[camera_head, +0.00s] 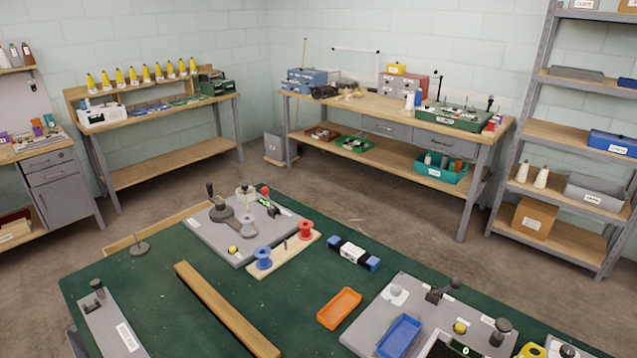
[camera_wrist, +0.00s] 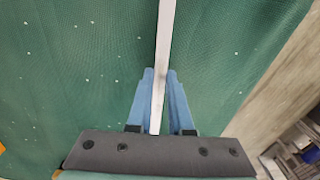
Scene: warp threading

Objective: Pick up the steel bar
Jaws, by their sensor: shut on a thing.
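The steel bar (camera_wrist: 164,35) is a long, narrow, pale grey strip in the wrist view. It runs from the top edge of the picture down between the two blue fingers of my gripper (camera_wrist: 161,76). My gripper is shut on the bar, with a finger on each side of it. The bar's far end is out of the picture, and its near end is at the dark gripper body. The green tabletop shows below it; I cannot tell how high the bar is above it. I make out neither bar nor gripper in the head view.
The green table (camera_head: 160,268) carries a wooden bar (camera_head: 226,310), an orange tray (camera_head: 339,308), a blue tray (camera_head: 399,336) and a board with spools (camera_head: 285,256). Bare green surface lies left of the wooden bar. Workbenches (camera_head: 400,112) and a shelf rack (camera_head: 565,140) stand behind.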

